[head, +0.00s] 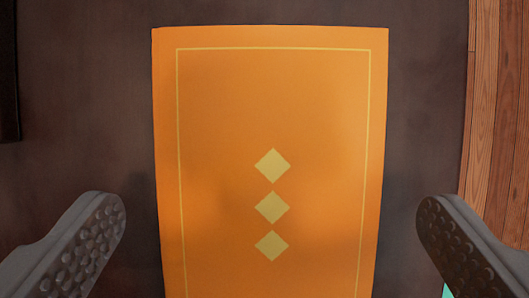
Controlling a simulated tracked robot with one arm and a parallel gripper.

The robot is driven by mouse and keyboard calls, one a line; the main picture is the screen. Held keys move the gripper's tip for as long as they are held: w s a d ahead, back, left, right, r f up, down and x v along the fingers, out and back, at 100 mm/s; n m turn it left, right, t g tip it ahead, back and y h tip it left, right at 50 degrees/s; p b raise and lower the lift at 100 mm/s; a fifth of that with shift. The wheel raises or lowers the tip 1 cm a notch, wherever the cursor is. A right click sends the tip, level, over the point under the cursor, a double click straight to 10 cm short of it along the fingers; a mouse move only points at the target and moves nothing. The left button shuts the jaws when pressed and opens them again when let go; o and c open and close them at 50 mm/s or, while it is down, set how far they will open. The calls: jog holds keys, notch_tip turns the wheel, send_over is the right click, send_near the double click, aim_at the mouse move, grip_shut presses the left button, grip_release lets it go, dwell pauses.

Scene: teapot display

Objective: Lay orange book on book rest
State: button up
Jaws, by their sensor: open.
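The orange book (310,120) lies flat in the middle of the head view, its cover facing me. It has a thin yellow border line and three yellow diamonds down the middle. Its near end is cut off by the bottom of the picture. My gripper (270,240) is open, with one grey studded finger to the left of the book and the other to the right. Both fingers are apart from the book's sides. No book rest can be made out in this view.
The book lies on a dark brown surface (425,110). Reddish wooden planks (503,110) show at the right edge. A black object (8,80) stands at the left edge. A small teal patch (447,291) shows beside the right finger at the bottom.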

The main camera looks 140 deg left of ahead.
aim_at(268, 198)
jog(key=x, duration=0.2)
jog(key=shift+f, duration=0.3)
jog(key=shift+r, duration=0.1)
jog(key=c, duration=1.1)
